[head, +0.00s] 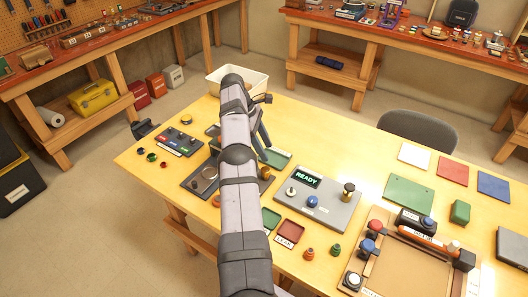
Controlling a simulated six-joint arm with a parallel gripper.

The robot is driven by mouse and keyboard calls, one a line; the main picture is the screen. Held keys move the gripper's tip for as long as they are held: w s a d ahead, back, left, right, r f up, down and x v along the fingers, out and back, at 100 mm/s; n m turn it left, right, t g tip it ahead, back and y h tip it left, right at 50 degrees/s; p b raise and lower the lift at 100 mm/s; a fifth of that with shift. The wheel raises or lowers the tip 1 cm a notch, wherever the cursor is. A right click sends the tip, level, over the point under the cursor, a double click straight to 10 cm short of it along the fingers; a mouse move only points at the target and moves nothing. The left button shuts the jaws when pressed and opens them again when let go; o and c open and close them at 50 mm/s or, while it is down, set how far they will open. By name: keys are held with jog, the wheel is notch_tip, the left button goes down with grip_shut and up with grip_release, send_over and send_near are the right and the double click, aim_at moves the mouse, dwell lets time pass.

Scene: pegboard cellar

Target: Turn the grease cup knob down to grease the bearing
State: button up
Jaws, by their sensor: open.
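A brass-coloured knob (265,173) shows just right of my arm, beside a dark grey plate (196,184) that my arm partly covers. A brass cup with a dark top (348,191) stands upright on a grey panel (327,212) with a lit READY display. I cannot tell for sure which of the two is the grease cup, and no bearing is clearly visible. My gripper (262,143) is partly hidden behind my arm, above the table and near the first brass knob. It is open, and I see nothing held in it.
The grey panel also carries a blue knob (312,201) and a white-topped knob (291,191). A brown tray (410,265) with an orange cylinder (424,238) stands at the front right. A white bin (240,79) is at the back edge. Bare yellow tabletop lies behind the panel.

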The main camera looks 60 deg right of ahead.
jog(key=s+r+m+b, duration=0.1)
jog(key=s+r+b, duration=0.35)
jog(key=r, duration=0.75)
jog(key=m+t+h+p, duration=0.15)
jog(key=m+t, duration=0.45)
jog(key=m, duration=1.1)
send_near(266, 170)
jog(key=f, duration=0.1)
jog(key=shift+w+a+f+h, duration=0.15)
jog(key=shift+w+h, duration=0.1)
jog(key=shift+h, duration=0.2)
jog(key=shift+p+x, duration=1.1)
jog(key=shift+x, duration=2.45)
